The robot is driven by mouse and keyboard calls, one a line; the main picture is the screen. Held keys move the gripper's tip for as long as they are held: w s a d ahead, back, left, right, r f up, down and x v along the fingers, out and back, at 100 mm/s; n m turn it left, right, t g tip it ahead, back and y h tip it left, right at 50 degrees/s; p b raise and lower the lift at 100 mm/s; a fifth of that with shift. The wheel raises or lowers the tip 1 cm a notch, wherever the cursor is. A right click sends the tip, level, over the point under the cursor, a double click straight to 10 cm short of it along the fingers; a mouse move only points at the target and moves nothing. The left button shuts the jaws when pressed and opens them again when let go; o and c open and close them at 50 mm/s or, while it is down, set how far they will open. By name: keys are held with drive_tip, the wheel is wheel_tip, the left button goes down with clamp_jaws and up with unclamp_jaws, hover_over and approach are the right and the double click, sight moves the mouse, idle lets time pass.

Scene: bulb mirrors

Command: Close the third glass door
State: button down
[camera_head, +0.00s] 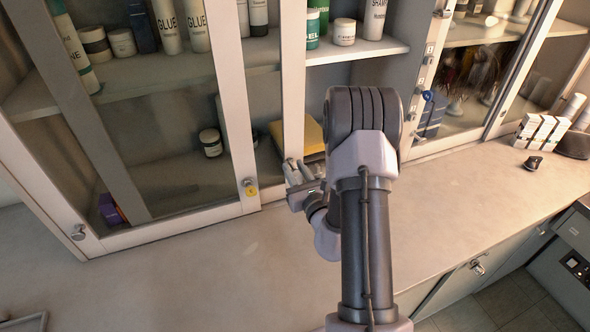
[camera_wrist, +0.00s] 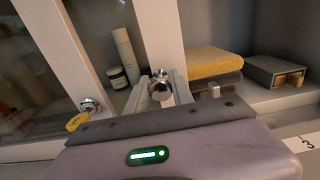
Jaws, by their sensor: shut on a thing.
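The third glass door shows in the head view as a narrow glass strip with a pale upright stile (camera_head: 293,75), right of the door with a yellow-tagged knob. Its stile (camera_wrist: 155,35) stands in the middle of the wrist view. The shelf space right of this stile is uncovered. My gripper (camera_head: 297,172) is at the lower part of the stile. In the wrist view my gripper (camera_wrist: 161,92) has its two fingers around a round metal knob (camera_wrist: 160,76) on the stile, and it is shut on it. My arm hides part of the opening.
A knob with a yellow tag (camera_head: 250,187) is close left of my gripper. Another door with a blue tag (camera_head: 428,96) is at right. The counter (camera_head: 210,280) in front is mostly clear.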

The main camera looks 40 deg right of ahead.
drive_tip(key=s+d, duration=0.4)
drive_tip(key=d, duration=1.1)
drive_tip(key=s+d, duration=0.4)
drive_tip(key=d, duration=1.2)
drive_tip(key=shift+d, duration=0.3)
drive_tip(key=c, duration=1.5)
unclamp_jaws()
drive_tip(key=shift+a, duration=0.2)
drive_tip(key=p+v, duration=0.3)
drive_tip(key=v, duration=1.4)
drive_tip(key=shift+s, duration=0.2)
